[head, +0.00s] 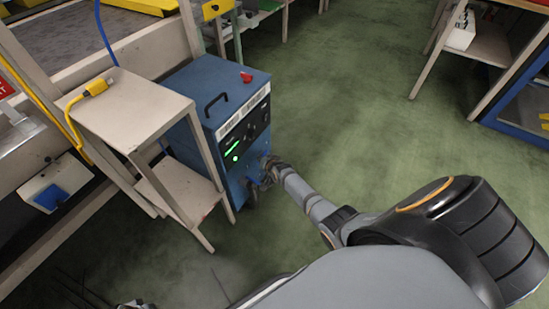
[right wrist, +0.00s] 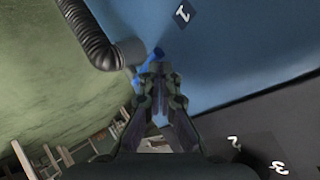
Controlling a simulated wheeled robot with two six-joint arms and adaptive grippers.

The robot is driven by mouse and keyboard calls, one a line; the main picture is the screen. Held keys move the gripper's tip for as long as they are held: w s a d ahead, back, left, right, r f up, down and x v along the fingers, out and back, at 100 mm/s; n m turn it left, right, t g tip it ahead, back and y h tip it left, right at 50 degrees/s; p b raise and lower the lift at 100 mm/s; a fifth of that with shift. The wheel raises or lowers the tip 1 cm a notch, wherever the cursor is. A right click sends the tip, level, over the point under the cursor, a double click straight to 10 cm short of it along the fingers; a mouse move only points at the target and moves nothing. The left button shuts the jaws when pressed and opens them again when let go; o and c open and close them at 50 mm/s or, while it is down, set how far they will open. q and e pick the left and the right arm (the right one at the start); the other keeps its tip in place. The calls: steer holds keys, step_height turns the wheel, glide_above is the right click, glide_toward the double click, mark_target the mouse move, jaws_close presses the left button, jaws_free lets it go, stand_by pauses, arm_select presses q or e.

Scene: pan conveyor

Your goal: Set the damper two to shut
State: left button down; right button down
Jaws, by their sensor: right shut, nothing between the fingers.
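A blue machine cabinet (head: 205,85) stands on the floor with a dark control panel and lit green marks on its front. My right gripper (head: 265,172) is at the low front of the cabinet. In the right wrist view its fingers (right wrist: 160,75) are shut and empty. A small bright blue piece, perhaps a lever (right wrist: 150,57), shows right at the fingertips; I cannot tell whether they touch. A label 1 (right wrist: 182,13) is on a blue face, and labels 2 (right wrist: 233,141) and 3 (right wrist: 279,167) are on a dark face. Damper two's setting cannot be made out. My left gripper is not clearly seen.
A ribbed dark hose (right wrist: 88,35) bends close to my right fingers. A beige side table (head: 130,105) with a yellow plug (head: 95,88) stands left of the cabinet. A red knob (head: 246,77) is on the cabinet top. Green floor (head: 340,110) is open to the right.

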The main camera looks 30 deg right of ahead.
arm_select(q)
steer(key=shift+w+f, duration=0.1)
steer(key=shift+w, duration=0.1)
arm_select(e)
steer(key=shift+w, duration=0.1)
stand_by(0.4)
